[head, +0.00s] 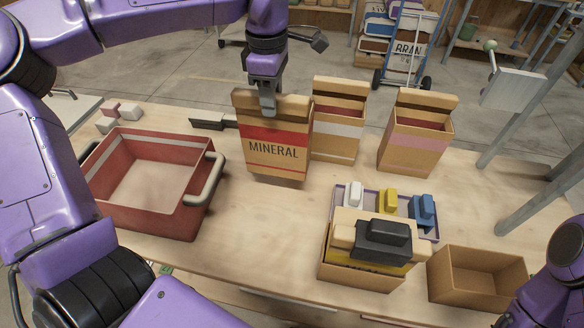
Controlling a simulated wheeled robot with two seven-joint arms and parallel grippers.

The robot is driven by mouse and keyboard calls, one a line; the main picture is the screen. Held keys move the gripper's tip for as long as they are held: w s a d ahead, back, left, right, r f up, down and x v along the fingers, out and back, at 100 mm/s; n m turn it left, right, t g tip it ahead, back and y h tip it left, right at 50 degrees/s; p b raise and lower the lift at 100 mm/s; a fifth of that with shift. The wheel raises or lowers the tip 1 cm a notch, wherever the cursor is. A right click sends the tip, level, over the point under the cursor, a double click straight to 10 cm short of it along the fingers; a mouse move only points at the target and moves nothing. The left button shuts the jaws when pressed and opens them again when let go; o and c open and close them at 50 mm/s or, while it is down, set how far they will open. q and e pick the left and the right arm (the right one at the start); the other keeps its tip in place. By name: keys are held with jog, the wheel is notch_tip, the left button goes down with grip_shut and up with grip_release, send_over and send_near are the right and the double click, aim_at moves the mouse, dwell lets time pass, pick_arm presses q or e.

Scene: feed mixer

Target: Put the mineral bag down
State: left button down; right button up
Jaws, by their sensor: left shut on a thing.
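The mineral bag (273,152) is a tan bag with a red band and the word MINERAL, near the middle of the table in the head view. My left gripper (267,103) comes down from above and is shut on the bag's top edge. The bag is upright. A dark shadow shows at its lower edge, and I cannot tell whether its base touches the table (255,235). My right arm shows only in part at the lower right corner, and its gripper is out of view.
A red bin (184,222) with handles stands left. Two open tan bags (337,147) (409,154) stand right of the mineral bag. A tray (432,238) of coloured scoops, a filled box (345,272) and an empty cardboard box (450,293) are at front right. The table's front middle is clear.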

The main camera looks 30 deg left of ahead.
aim_at(273, 129)
pick_arm(q)
jog(key=shift+s+f+p, duration=0.15)
jog(key=shift+f+p, duration=0.5)
jog(key=shift+f, duration=4)
jog(key=c, duration=0.8)
grip_release()
jog(key=shift+s+f, duration=0.1)
jog(key=shift+f, duration=0.05)
jog(key=shift+o, duration=0.2)
jog(key=shift+d, duration=0.1)
notch_tip(273, 129, up, 12)
jog(key=shift+s+r+b, duration=0.1)
jog(key=shift+r+b, duration=0.05)
jog(key=shift+b, duration=0.35)
